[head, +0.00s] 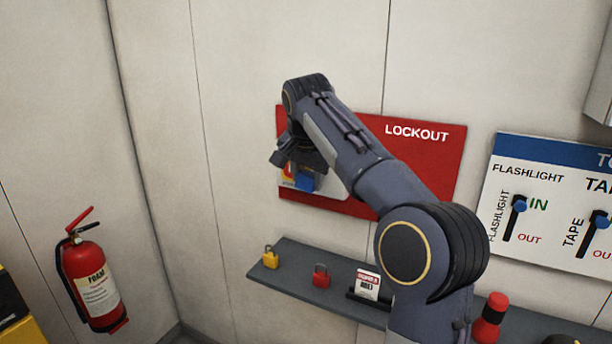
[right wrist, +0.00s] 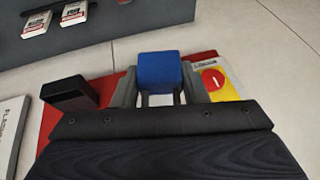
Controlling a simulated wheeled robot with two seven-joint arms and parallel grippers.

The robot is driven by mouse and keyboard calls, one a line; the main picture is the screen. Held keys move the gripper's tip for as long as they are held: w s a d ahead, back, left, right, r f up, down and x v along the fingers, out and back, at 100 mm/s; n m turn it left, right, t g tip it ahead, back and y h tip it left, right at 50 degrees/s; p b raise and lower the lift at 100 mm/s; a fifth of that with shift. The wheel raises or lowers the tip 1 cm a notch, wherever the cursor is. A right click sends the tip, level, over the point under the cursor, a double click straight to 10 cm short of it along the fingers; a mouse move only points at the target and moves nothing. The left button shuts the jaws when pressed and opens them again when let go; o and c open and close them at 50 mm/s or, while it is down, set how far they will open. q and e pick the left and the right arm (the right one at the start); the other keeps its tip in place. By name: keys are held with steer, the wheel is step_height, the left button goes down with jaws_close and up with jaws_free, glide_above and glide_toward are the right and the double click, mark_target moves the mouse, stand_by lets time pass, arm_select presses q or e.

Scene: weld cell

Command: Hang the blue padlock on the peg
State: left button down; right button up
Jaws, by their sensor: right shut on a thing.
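The blue padlock (right wrist: 160,70) is between the fingers of my right gripper (right wrist: 157,92) in the right wrist view, its pale shackle pointing toward the palm. In the head view the blue padlock (head: 305,182) shows just below my right gripper (head: 298,167), in front of the lower left part of the red LOCKOUT board (head: 428,158). The gripper is shut on the padlock. I cannot make out the peg; the arm and gripper cover part of the board. Whether the padlock touches anything on the board cannot be told. My left gripper is not in view.
A yellow plate with a red knob (right wrist: 213,79) is close beside the gripper. A black block (right wrist: 70,93) is on the board's other side. Below, a grey shelf (head: 340,300) holds a yellow padlock (head: 271,258), a red padlock (head: 321,277) and tags (head: 367,284). A fire extinguisher (head: 92,280) hangs left.

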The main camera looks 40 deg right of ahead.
steer(key=w+d+f+p, duration=0.1)
steer(key=w+d+p, duration=0.2)
steer(key=d, duration=0.5)
steer(key=shift+w+f, duration=0.35)
steer(key=shift+w, duration=0.25)
stand_by(0.4)
steer(key=shift+d, duration=0.1)
stand_by(0.4)
steer(key=o, duration=1.1)
